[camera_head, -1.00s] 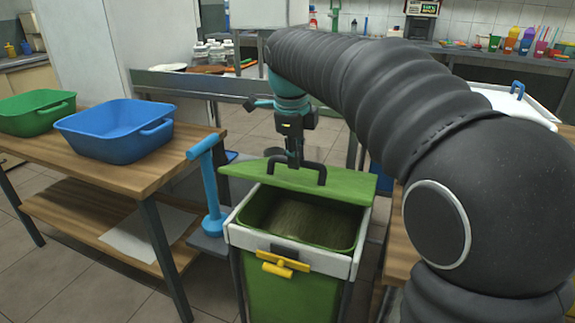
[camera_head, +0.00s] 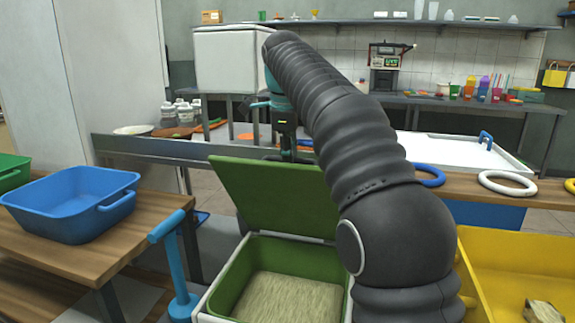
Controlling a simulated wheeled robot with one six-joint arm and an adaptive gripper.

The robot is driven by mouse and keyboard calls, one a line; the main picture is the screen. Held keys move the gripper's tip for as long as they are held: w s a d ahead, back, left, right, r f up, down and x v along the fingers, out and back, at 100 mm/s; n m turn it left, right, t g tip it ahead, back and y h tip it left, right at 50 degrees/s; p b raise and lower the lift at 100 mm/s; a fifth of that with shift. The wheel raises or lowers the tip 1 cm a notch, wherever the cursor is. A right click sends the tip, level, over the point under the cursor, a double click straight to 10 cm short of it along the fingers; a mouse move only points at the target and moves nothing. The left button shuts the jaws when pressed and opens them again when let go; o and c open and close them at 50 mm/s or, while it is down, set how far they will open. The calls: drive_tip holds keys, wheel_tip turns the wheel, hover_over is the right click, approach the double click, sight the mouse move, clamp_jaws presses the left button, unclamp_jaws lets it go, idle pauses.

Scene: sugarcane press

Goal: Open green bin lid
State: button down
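The green bin (camera_head: 238,276) stands in front of me with a white rim, and its open top shows pale brownish, fibrous-looking contents. The green lid (camera_head: 265,200) is raised steeply at the bin's far side, with its inner face toward me. My gripper (camera_head: 290,152) is at the lid's top edge, behind it from this view. The lid's handle and my fingertips are hidden behind the lid and are too small to judge. My black-sleeved arm covers the right part of the lid and bin.
A blue tub (camera_head: 72,204) sits on the wooden table at left. A blue lever (camera_head: 176,262) stands just left of the bin. A yellow container (camera_head: 520,268) is at right. A metal counter rail (camera_head: 165,150) runs behind the lid.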

drive_tip(key=shift+w+d+r, duration=0.1)
drive_tip(key=shift+w+d, duration=0.15)
drive_tip(key=shift+w, duration=0.55)
drive_tip(key=shift+w+d+r, duration=0.15)
drive_tip(key=shift+w+d, duration=0.05)
drive_tip(key=shift+w, duration=0.55)
drive_tip(key=shift+w+d+r, duration=0.1)
drive_tip(key=shift+w+d, duration=0.15)
drive_tip(key=shift+w, duration=0.65)
drive_tip(key=c, duration=1.1)
unclamp_jaws()
drive_tip(key=shift+w, duration=0.1)
drive_tip(key=shift+r, duration=0.2)
drive_tip(key=shift+a, duration=0.1)
drive_tip(key=shift+s, duration=0.25)
